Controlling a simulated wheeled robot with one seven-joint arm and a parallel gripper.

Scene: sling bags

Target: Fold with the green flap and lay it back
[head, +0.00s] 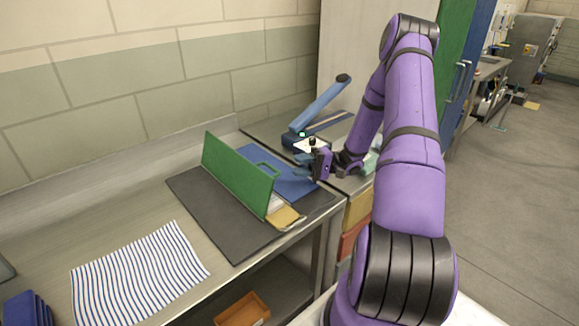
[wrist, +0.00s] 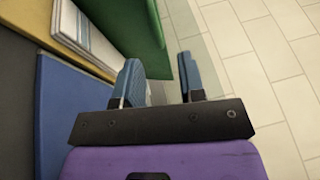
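The green flap (head: 237,176) stands up from the dark mat (head: 212,215), leaning a little. A blue panel with a green loop on it (head: 284,178) lies flat to its right. A yellow panel (head: 286,217) lies at the near end, with a white striped piece beside it, partly hidden behind the flap. My gripper (head: 293,189) is over the right part of the blue panel, to the right of the flap. In the wrist view my gripper (wrist: 164,88) is open, with nothing seen between its fingers. The green flap (wrist: 118,32) shows just beyond the left finger; I cannot tell if they touch.
A blue-striped white cloth (head: 140,277) lies on the counter at left, with bare metal around it. A blue lever device (head: 325,108) stands behind my gripper. A brick wall backs the counter. An orange tray (head: 242,309) sits on the shelf below.

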